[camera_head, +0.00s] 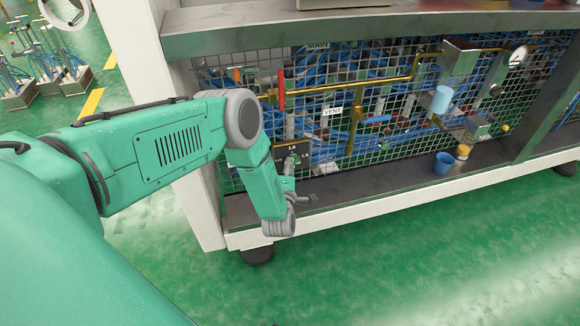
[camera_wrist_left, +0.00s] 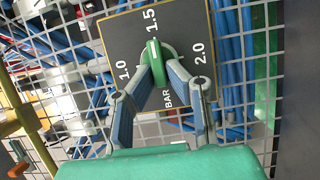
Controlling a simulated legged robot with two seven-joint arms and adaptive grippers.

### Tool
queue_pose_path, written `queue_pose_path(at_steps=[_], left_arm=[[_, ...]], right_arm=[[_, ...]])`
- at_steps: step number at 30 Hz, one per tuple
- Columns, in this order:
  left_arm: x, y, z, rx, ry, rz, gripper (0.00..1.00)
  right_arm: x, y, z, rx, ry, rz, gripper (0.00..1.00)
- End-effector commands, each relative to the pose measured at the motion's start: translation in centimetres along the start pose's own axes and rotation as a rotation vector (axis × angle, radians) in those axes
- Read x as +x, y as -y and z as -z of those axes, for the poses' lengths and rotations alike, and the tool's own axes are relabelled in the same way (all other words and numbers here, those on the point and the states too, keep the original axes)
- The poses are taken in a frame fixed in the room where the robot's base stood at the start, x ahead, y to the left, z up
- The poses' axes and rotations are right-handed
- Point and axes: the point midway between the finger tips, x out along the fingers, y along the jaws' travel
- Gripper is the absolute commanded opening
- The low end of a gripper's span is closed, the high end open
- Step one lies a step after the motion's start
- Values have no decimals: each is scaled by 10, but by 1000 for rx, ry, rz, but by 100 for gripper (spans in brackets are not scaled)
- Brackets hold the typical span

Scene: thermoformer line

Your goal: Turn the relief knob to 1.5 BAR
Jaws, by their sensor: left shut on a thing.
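The relief knob (camera_wrist_left: 156,62) is a green grip with a white mark, on a dark dial plate (camera_wrist_left: 185,25) marked 1.0, 1.5, 2.0 and BAR. The knob's upper end, with its white mark, points roughly at 1.5 in the left wrist view. My left gripper (camera_wrist_left: 157,75) is shut on the knob, one finger on each side, and the fingers hide part of it. In the head view my left gripper (camera_head: 289,163) is at the dial plate (camera_head: 296,146), low on the mesh panel, and covers the knob. My right gripper is not in view.
A wire mesh (camera_head: 402,124) with blue hoses behind it surrounds the dial. A red lever (camera_head: 281,90), a VENT label (camera_head: 332,110), yellow pipes and a gauge (camera_head: 518,56) are nearby. A blue cup (camera_head: 444,162) stands on the lower shelf. The green floor in front is clear.

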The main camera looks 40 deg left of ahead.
Motion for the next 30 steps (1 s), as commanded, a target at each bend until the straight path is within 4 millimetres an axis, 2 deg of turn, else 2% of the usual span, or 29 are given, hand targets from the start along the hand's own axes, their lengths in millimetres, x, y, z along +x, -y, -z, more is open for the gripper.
queue_pose_path(at_steps=[14, 15, 16, 17, 26, 30], left_arm=[[2, 0, 0, -14, 0, -6, 0], [2, 0, 0, -14, 0, -6, 15], [2, 0, 0, -14, 0, -6, 25], [2, 0, 0, -14, 0, -6, 31], [0, 0, 0, -14, 0, -5, 31], [-10, 1, 0, -14, 0, -3, 31]], right_arm=[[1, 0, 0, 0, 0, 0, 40], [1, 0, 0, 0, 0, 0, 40], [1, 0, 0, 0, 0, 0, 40], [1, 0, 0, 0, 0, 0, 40], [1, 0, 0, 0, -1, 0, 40], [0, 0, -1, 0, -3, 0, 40]])
